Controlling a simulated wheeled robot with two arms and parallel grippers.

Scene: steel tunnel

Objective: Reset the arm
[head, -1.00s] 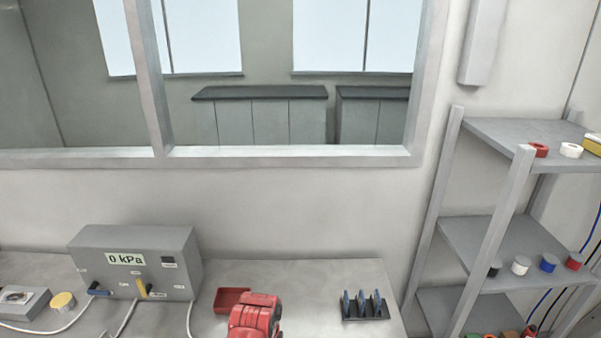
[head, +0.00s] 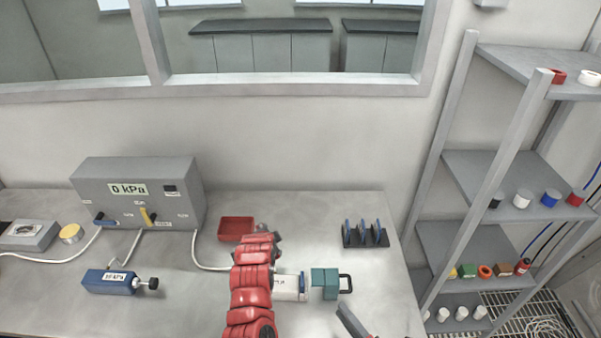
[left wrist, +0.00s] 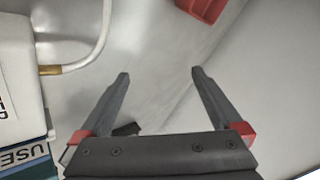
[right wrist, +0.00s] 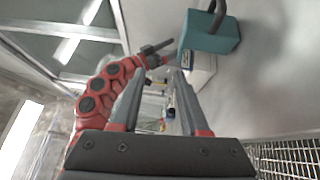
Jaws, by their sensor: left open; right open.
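My left arm, red and jointed, reaches over the bench in the head view. Its gripper is mostly hidden behind the arm's end there. In the left wrist view the left gripper (left wrist: 160,72) is open with nothing between its fingers, over bare bench. In the right wrist view the right gripper (right wrist: 157,73) is open and holds nothing. My red left arm shows beyond it.
The steel bench (head: 200,310) carries a grey gauge box (head: 140,195), a blue device (head: 110,281), a red tray (head: 235,229), a white box (head: 286,288), a teal block with a handle (head: 324,284) and a black rack (head: 365,237). A shelf unit (head: 490,175) stands right.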

